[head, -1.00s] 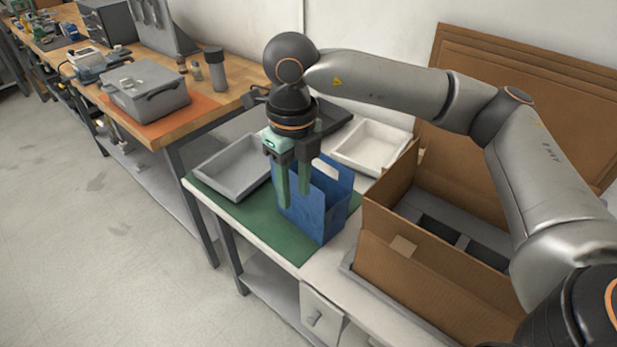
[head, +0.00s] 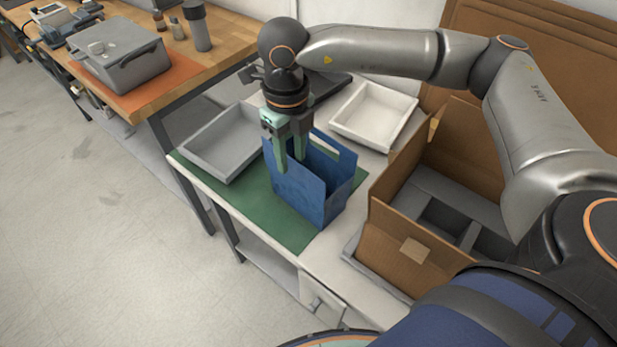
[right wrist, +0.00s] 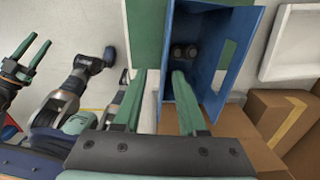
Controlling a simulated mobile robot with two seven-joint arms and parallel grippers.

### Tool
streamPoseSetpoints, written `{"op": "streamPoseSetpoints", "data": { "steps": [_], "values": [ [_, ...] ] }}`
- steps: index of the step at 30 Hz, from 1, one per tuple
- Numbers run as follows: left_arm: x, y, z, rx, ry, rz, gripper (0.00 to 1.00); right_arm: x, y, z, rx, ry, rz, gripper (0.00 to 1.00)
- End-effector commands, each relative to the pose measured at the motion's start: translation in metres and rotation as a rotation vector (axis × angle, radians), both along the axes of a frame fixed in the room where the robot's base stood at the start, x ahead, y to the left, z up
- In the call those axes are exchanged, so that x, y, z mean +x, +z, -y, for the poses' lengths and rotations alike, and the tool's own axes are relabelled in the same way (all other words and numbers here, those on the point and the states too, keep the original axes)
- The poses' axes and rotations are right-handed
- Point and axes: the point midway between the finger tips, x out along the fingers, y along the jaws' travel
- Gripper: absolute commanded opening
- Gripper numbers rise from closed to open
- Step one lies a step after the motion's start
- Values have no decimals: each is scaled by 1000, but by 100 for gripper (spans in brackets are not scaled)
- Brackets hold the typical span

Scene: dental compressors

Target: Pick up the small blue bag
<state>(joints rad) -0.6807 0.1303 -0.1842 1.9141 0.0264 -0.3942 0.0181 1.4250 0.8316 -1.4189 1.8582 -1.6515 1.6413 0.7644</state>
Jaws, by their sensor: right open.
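The small blue bag (head: 300,195) stands upright and open-topped on a green mat (head: 220,192) on the white table. My right gripper (head: 292,163) is open at the bag's left part, pointing down. In the right wrist view, one finger lies over the opening of the bag (right wrist: 240,62) and the other lies outside its left wall. The jaws are apart, and contact with the wall cannot be told. Dark round things (right wrist: 183,51) show inside the bag. My left gripper (right wrist: 28,60) shows only in the right wrist view, far from the bag, with its fingers apart.
A grey tray (head: 188,150) is left of the bag and a white tray (head: 372,143) behind it. An open cardboard box with dividers (head: 385,250) stands close on the right. A wooden bench (head: 228,62) with a grey case (head: 112,82) is at the back left.

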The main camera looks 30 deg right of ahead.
Motion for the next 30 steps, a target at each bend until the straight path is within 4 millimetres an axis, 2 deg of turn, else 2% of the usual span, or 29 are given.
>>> {"op": "streamPoseSetpoints", "data": {
  "steps": [7, 15, 24, 30],
  "values": [
    [0, 6, 0, 0, 0, -1, 50, 0, -19, 2, 0, -1, -2, 41],
    [0, 14, 0, 0, 0, -1, 50, 0, -57, 5, 0, 0, 0, 41],
    [0, 13, 0, 1, -1, 0, 50, 0, -63, 5, -1, 1, 1, 41],
    [0, 14, 0, 1, -1, 0, 50, 0, -62, 5, 0, 1, 2, 18]
  ]
}}
